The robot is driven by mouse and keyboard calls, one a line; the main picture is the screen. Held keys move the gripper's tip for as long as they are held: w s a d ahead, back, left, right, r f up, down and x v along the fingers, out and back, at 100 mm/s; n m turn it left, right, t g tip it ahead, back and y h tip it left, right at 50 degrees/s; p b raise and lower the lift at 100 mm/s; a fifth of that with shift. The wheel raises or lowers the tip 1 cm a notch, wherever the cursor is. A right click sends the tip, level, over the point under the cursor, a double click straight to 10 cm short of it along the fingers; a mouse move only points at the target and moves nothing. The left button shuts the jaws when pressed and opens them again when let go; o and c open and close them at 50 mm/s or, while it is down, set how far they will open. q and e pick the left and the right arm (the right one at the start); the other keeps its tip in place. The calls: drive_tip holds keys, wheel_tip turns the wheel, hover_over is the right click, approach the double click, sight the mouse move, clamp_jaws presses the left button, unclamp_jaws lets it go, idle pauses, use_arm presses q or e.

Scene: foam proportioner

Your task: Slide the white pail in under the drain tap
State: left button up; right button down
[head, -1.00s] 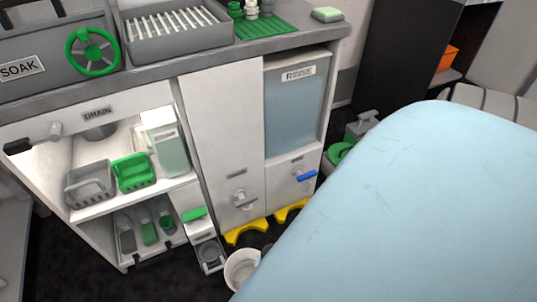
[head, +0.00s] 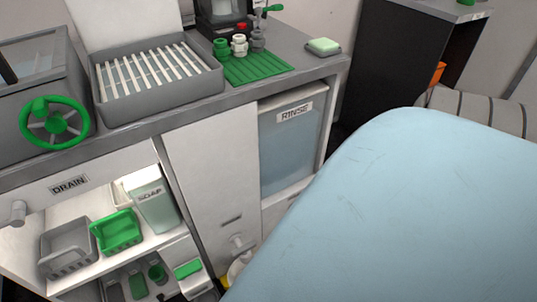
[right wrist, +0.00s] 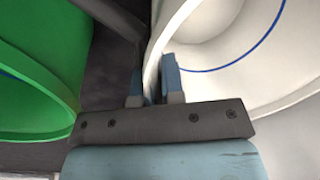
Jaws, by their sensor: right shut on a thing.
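In the right wrist view my right gripper (right wrist: 158,85) has its two blue fingers on either side of the rim wall of the white pail (right wrist: 205,75), shut on it. The pail's inside, with a blue line around it, opens to the right. In the head view my light blue arm covers the lower right and hides the right gripper. A grey fitting (head: 18,213) sticks out beside the DRAIN label (head: 69,185) at the left. A small pale tap (head: 238,242) shows low on the white panel; I cannot tell its label. My left gripper is out of view.
A green round container (right wrist: 35,70) stands close left of the pail in the right wrist view. The shelf holds a grey basket (head: 66,250), a green basket (head: 116,232) and a soap container (head: 157,205). A RINSE tank (head: 288,150) stands right of the white panel.

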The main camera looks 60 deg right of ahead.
drive_tip(key=shift+d, duration=0.1)
drive_tip(key=c, duration=1.2)
unclamp_jaws()
drive_tip(key=shift+o, duration=0.2)
drive_tip(key=shift+r, duration=0.1)
wheel_tip(320, 180, up, 8)
drive_tip(key=p, duration=0.8)
drive_tip(key=shift+s+p, duration=0.3)
drive_tip(key=shift+s, duration=0.05)
drive_tip(key=shift+d, duration=0.1)
